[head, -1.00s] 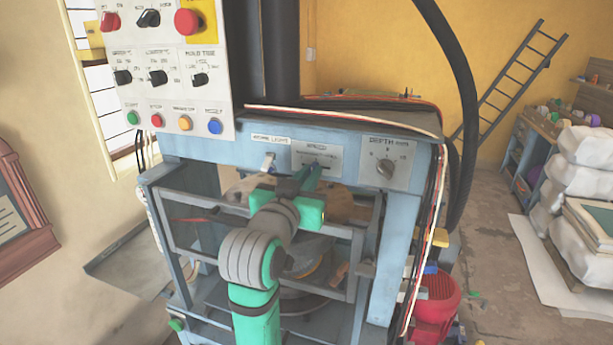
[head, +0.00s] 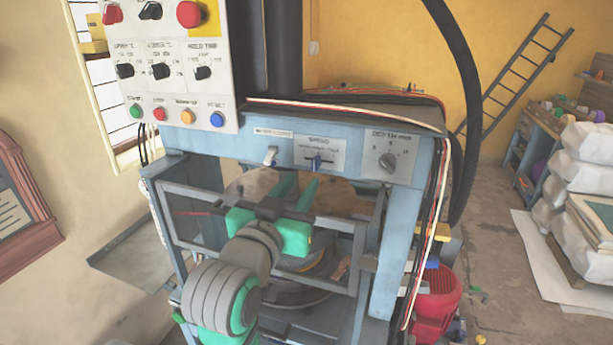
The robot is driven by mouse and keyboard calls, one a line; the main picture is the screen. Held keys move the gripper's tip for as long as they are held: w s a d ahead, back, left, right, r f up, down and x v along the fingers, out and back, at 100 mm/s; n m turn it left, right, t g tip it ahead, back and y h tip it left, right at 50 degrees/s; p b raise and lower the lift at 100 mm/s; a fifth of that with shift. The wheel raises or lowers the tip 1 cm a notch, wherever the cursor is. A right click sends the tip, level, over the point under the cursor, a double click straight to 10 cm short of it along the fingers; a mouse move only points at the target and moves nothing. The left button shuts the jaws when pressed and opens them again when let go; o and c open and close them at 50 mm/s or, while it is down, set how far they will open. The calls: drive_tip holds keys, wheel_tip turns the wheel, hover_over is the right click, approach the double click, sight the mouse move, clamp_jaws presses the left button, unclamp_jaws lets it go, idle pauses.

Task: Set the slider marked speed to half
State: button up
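The speed slider is on a pale plate (head: 333,147) marked SPEED on the blue front beam of the press. Its small blue knob (head: 317,161) stands near the middle of the printed scale. My gripper (head: 302,184) is below and in front of the plate, apart from the knob. Its two teal fingers are spread with a gap between them, and nothing shows in it. The knob is in plain view.
A white toggle switch (head: 270,156) sits left of the slider and a depth dial (head: 388,161) right of it. A control panel (head: 178,90) with knobs and buttons is at upper left. A grey guard frame (head: 345,226) lies under the beam, around my gripper.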

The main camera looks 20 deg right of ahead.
drive_tip(key=shift+v, duration=1.5)
